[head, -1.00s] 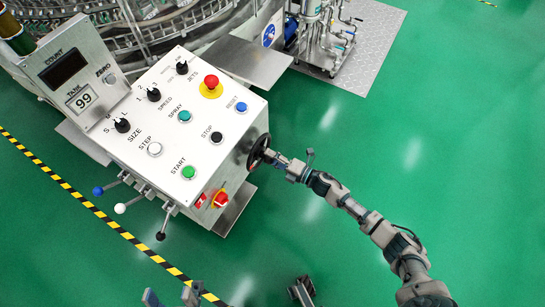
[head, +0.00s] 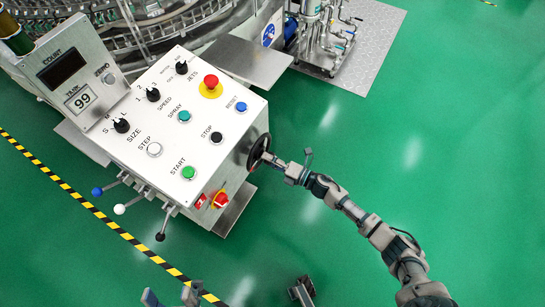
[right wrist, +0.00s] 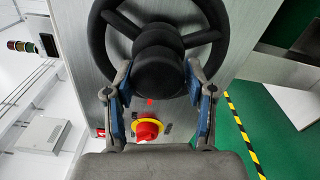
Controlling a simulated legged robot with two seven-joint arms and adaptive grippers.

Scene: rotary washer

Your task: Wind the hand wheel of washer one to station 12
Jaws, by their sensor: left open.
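Washer one's control cabinet (head: 150,125) stands left of centre in the head view. Its black hand wheel (head: 259,150) is on the cabinet's right side. My right gripper (head: 270,158) is at the wheel's middle. In the right wrist view, the wheel (right wrist: 97,40) fills the top, and its round black hub (right wrist: 158,72) lies between the two fingers of the right gripper (right wrist: 158,88). The fingers are close beside the hub; I cannot tell if they press on it. The count display (head: 62,68) looks dark, with no readable number. My left gripper (head: 172,297) is open and empty at the bottom edge.
Levers (head: 120,209) stick out at front left. A plate with piping (head: 365,50) lies behind. The green floor at right is clear.

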